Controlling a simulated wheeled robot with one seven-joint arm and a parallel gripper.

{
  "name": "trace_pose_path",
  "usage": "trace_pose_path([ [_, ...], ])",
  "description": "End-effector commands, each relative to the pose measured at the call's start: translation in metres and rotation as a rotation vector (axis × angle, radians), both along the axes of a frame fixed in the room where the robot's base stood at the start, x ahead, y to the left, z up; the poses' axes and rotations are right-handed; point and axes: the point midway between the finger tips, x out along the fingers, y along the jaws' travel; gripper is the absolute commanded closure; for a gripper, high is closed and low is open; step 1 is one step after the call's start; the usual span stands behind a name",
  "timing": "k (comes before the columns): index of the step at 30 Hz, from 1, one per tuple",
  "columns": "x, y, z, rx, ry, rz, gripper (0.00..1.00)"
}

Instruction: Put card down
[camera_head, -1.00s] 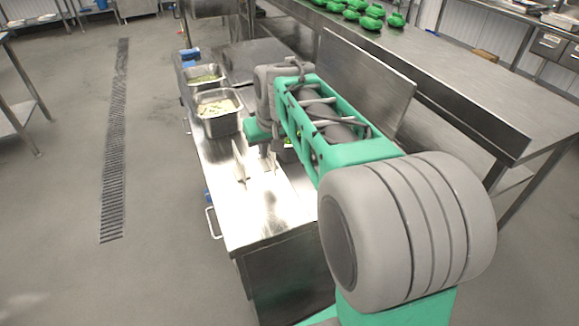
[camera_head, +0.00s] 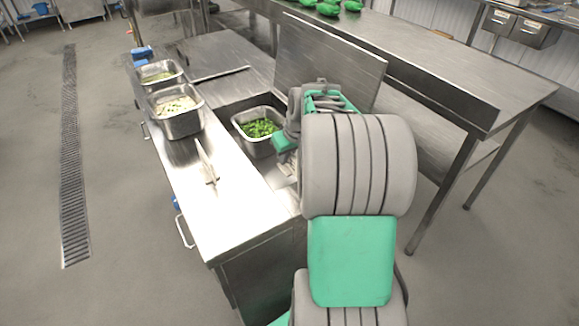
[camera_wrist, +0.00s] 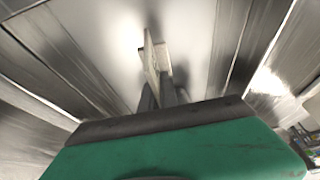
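The pale card (camera_head: 205,160) stands tilted on the bright steel counter (camera_head: 225,215), with a small crosspiece near its lower end. In the wrist view, the card (camera_wrist: 151,52) shows beyond the fingertips, its near end partly covered by them. My gripper (camera_wrist: 160,90) points at the card. In the head view my gripper is mostly hidden by my arm, to the right of the card and apart from it. The two dark fingers look close together in the wrist view; whether they are open or shut is unclear.
Two steel pans with food, a nearer one (camera_head: 175,124) and a farther one (camera_head: 157,86), stand along the counter's left side. A pan of chopped greens (camera_head: 242,140) sits near my arm. An upright steel panel (camera_head: 325,65) and a long table (camera_head: 425,70) lie to the right.

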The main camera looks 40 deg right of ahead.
Motion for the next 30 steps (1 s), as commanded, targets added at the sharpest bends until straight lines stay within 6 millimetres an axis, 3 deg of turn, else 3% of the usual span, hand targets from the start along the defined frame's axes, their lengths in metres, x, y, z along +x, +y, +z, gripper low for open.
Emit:
trace_pose_path([
  [4, -0.006, -0.011, -0.015, 0.002, 0.002, -0.004, 1.00],
  [9, -0.006, -0.011, -0.043, 0.000, 0.002, -0.001, 1.00],
  [19, -0.005, -0.011, -0.048, -0.001, 0.000, -0.001, 1.00],
  [27, -0.005, -0.011, -0.046, -0.001, 0.000, -0.001, 0.75],
  [30, -0.005, -0.011, -0.046, -0.001, 0.000, -0.001, 0.74],
])
